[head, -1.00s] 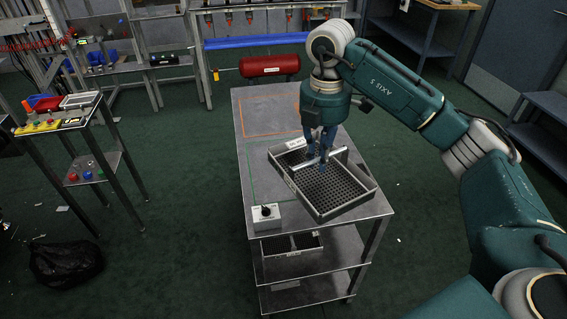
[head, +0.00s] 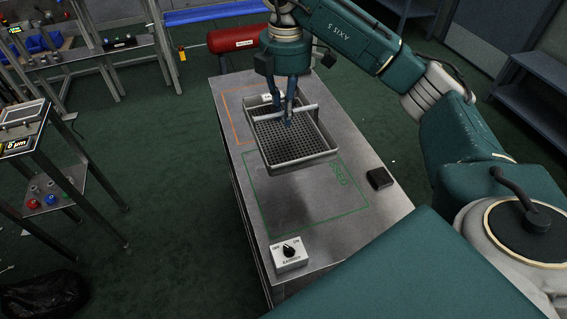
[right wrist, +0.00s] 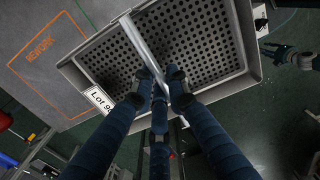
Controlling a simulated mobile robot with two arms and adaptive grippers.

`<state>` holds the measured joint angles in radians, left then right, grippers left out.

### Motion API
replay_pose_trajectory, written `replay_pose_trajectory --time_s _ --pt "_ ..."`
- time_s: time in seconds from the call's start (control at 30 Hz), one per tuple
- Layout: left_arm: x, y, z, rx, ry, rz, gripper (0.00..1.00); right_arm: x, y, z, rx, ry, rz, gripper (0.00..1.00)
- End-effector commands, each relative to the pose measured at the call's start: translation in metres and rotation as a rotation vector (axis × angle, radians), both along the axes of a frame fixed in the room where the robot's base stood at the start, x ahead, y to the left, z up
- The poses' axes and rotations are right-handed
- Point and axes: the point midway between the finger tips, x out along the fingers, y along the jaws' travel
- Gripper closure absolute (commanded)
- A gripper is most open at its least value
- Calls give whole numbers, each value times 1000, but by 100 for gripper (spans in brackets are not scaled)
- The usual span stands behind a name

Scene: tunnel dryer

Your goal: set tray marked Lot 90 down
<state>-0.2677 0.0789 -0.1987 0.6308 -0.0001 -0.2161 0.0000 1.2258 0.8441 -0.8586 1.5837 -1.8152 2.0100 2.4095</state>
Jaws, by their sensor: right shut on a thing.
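The grey perforated tray (head: 275,157) has a raised bar across its middle and a white label, which reads "Lot 9" with the rest partly hidden in the right wrist view (right wrist: 98,99). My right gripper (head: 289,122) is shut on this bar from above. The tray looks level and appears held above the table (head: 400,215), over the border between the orange outlined zone (head: 229,107) and the green outlined zone (head: 262,213). The gap beneath it is hard to judge. A small dark gripper-like shape, perhaps my left gripper (right wrist: 285,54), shows at the right wrist view's edge; its jaws are unclear.
A switch box (head: 290,254) stands at the table's near corner and a small black block (head: 380,178) near its right edge. The green zone's near part is clear. A red cylinder (head: 232,41) lies beyond the far end. The orange zone reads "REWORK".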

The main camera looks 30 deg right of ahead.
Motion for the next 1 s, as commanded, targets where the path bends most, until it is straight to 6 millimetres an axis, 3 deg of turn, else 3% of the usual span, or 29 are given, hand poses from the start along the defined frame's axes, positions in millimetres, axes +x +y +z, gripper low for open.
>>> replay_pose_trajectory --time_s 0.3,0.37,0.47,0.6,0.73,1.0 --pt "-58 3 -21 6 79 -2 60 -3 2 -81 4 7 2 100" --pt "-63 4 -18 7 86 -2 60 -3 1 -92 2 7 0 100" --pt "-61 3 -14 7 81 -3 60 -3 0 -115 0 6 0 100" --pt "-39 2 -11 5 52 -3 60 -3 0 -140 0 3 0 100" --pt "-21 0 -9 1 24 -3 60 -1 0 -150 0 0 0 100" --pt "-28 2 -6 3 36 -2 60 -3 0 -179 -1 5 0 100"
